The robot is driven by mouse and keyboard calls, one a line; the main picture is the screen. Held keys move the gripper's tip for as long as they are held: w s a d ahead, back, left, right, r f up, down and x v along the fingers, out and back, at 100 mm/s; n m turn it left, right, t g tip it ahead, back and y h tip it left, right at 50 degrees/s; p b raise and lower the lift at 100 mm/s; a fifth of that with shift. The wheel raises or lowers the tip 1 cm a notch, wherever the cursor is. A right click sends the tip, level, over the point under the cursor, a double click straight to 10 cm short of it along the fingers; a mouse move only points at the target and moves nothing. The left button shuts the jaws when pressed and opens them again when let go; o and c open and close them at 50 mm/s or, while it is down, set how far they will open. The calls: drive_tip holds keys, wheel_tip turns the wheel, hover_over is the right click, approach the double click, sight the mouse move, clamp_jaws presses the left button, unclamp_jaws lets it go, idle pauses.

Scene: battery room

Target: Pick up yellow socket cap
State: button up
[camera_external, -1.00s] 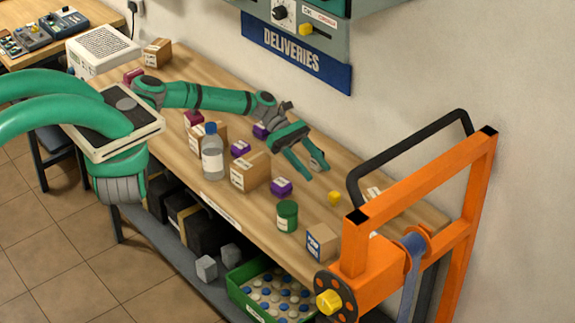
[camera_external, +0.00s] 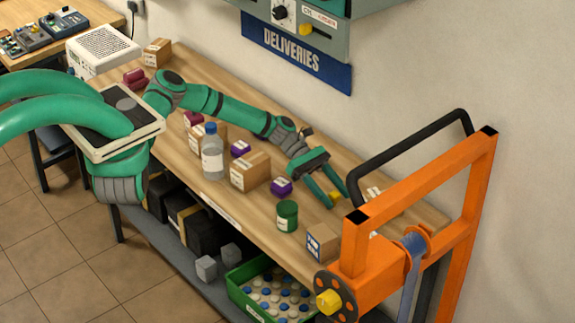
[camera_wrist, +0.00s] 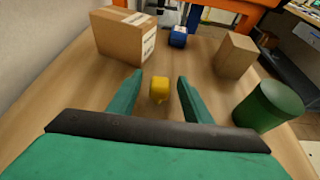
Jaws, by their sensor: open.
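The yellow socket cap (camera_wrist: 159,88) sits on the wooden bench top. In the wrist view it lies between and slightly beyond the tips of my two green fingers, with a gap on each side. My gripper (camera_wrist: 159,92) is open and empty, low over the bench. In the external view my gripper (camera_external: 337,202) reaches down to the bench, and the yellow cap (camera_external: 333,195) shows between its fingers, partly hidden.
A green jar (camera_external: 287,215) stands left of my gripper, with a cardboard box (camera_external: 322,243) nearer the camera. Purple blocks, a bottle (camera_external: 212,155) and brown boxes stand farther left. An orange frame (camera_external: 420,215) with a black handle rises at right.

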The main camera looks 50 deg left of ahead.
drive_tip(key=shift+c, duration=0.3)
drive_tip(key=c, duration=1)
drive_tip(key=shift+c, duration=0.2)
